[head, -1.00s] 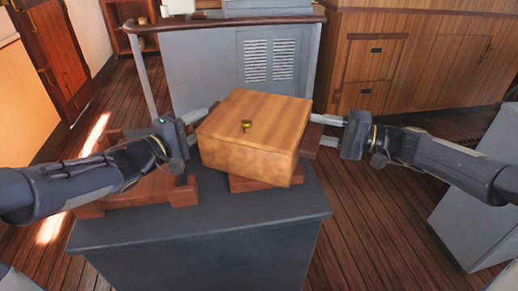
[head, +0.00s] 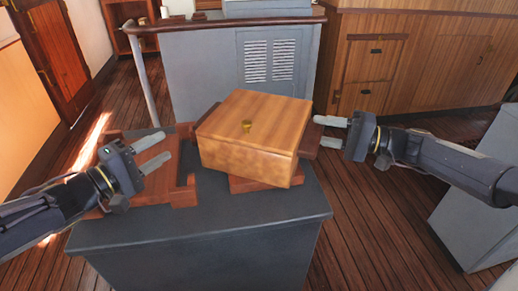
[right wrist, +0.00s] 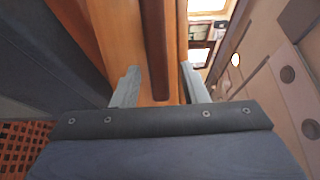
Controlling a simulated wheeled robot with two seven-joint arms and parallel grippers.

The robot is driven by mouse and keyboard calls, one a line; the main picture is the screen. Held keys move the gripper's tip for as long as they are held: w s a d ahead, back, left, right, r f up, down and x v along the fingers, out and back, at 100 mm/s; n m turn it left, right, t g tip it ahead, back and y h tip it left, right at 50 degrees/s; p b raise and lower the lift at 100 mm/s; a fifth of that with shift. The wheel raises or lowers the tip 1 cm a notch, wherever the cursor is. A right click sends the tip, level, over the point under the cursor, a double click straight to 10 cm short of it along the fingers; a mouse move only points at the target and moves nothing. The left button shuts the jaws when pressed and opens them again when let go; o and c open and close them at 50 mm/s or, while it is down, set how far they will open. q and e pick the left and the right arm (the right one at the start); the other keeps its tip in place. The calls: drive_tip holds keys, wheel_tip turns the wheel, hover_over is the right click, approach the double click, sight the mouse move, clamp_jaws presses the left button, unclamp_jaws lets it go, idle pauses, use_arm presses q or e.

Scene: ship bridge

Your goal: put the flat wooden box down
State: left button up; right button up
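The flat wooden box (head: 250,135), light brown with a small brass knob on its lid, rests at an angle on a red-brown wooden stand (head: 245,185) on the dark grey cabinet (head: 200,230). Its lid is shut. My left gripper (head: 155,152) is open and empty, left of the box and clear of it. My right gripper (head: 328,131) is open just right of the box. In the right wrist view its two fingers (right wrist: 158,88) are apart, with wood beyond and between them. I cannot tell whether they touch the box or stand.
A red-brown wooden tray (head: 155,190) lies left of the box, under my left gripper. A grey console (head: 200,75) with vents and a rail stands behind. Wooden drawers (head: 370,75) are at the back right. The cabinet's front top is clear.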

drive_tip(key=v, duration=1.1)
drive_tip(key=shift+s, duration=0.1)
